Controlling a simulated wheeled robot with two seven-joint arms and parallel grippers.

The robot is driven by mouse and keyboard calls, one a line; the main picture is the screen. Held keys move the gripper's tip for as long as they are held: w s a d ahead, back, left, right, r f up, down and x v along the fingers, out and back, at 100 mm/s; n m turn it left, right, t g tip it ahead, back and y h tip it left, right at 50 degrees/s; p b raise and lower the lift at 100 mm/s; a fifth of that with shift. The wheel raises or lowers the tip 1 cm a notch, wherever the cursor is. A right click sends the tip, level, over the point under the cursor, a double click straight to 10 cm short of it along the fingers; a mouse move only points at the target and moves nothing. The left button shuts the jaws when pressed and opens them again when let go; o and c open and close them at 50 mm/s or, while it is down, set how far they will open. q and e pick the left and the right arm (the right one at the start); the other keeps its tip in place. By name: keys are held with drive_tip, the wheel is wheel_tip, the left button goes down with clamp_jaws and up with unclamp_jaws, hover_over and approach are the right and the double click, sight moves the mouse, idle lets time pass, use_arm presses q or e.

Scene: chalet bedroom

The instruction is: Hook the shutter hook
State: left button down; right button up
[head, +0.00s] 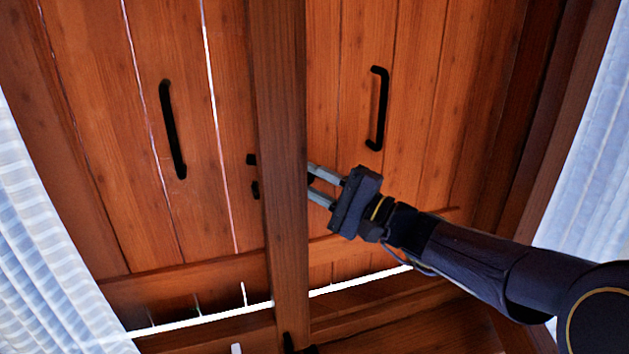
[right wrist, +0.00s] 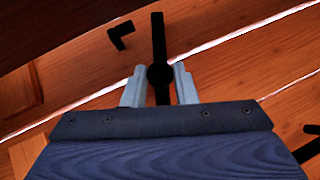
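The closed wooden shutter has a left leaf (head: 100,150) and a right leaf (head: 430,130). In the right wrist view the black shutter hook (right wrist: 158,40) is a straight bar with a round knob, lying between my right gripper's (right wrist: 160,88) fingers. A small bent black catch (right wrist: 120,36) sits apart from the bar's end. In the head view my right gripper (head: 312,184) reaches in from the right, its fingers apart and its tips at the central post. The post hides most of the hook; two small black pieces show left of it, the catch (head: 255,190) appearing lower. My left gripper is out of view.
The vertical wooden post (head: 283,130) stands in front of the shutter. Black handles are on the left leaf (head: 172,130) and right leaf (head: 378,108). White curtains hang at the left (head: 45,240) and right (head: 590,150).

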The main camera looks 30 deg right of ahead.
clamp_jaws()
drive_tip(key=shift+a+f+n+g+h+b, duration=0.1)
drive_tip(key=shift+f+n+g+h+b, duration=0.2)
drive_tip(key=shift+n+g, duration=0.5)
drive_tip(key=shift+f+n+g+h+b, duration=0.3)
drive_tip(key=shift+n+g, duration=0.3)
drive_tip(key=shift+n, duration=0.3)
drive_tip(key=o, duration=0.5)
unclamp_jaws()
drive_tip(key=shift+o, duration=0.2)
drive_tip(key=v, duration=0.8)
